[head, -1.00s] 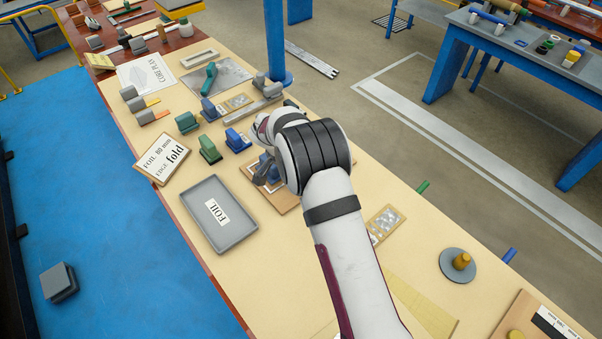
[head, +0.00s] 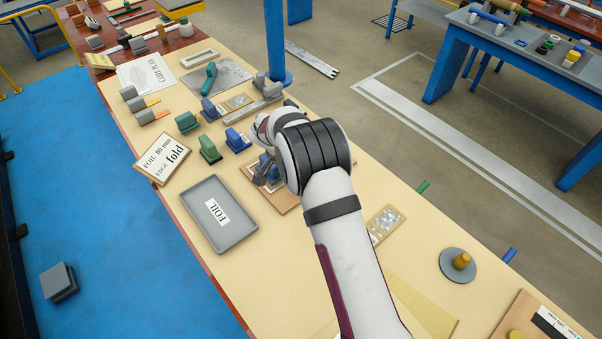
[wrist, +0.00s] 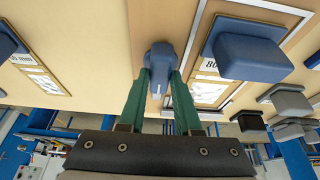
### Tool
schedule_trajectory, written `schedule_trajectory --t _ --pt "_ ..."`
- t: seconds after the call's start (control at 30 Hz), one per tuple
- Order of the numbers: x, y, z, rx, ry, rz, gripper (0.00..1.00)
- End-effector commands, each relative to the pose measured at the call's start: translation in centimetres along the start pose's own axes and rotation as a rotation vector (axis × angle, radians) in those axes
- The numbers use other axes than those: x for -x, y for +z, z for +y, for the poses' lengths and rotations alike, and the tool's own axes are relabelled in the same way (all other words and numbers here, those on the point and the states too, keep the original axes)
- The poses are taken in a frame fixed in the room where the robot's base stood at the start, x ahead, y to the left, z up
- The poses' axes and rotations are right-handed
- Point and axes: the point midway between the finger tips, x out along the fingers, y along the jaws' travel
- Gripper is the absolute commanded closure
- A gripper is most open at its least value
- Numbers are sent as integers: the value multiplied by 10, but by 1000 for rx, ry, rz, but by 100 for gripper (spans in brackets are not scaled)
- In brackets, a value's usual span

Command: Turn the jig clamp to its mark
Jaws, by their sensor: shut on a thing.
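The jig clamp (wrist: 160,62) shows in the wrist view as a rounded blue-grey knob over the tan surface. My gripper (wrist: 160,84) has its two green fingers closed on either side of it. In the head view a blue-grey part (head: 267,167), which looks like the clamp, stands on a tan board (head: 283,199) just left of my wrist. My arm covers the fingers and part of the board there. I cannot make out the mark or the clamp's angle to it.
A grey FOIL tray (head: 236,230) lies left of the board. Blue blocks (head: 236,139) and green blocks (head: 209,149) stand farther back. A large blue block (wrist: 250,50) is close to the right finger in the wrist view.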

Motion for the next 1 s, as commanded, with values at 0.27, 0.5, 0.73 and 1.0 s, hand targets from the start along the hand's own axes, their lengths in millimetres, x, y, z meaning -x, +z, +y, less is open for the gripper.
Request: schedule_trajectory --t 0.27,0.5,0.73,1.0 --pt "1 0 1 94 -39 0 100" --pt "0 -1 3 282 -116 1 100" --pt "0 -2 4 485 -200 1 100" --pt "0 -3 5 718 -299 2 100"
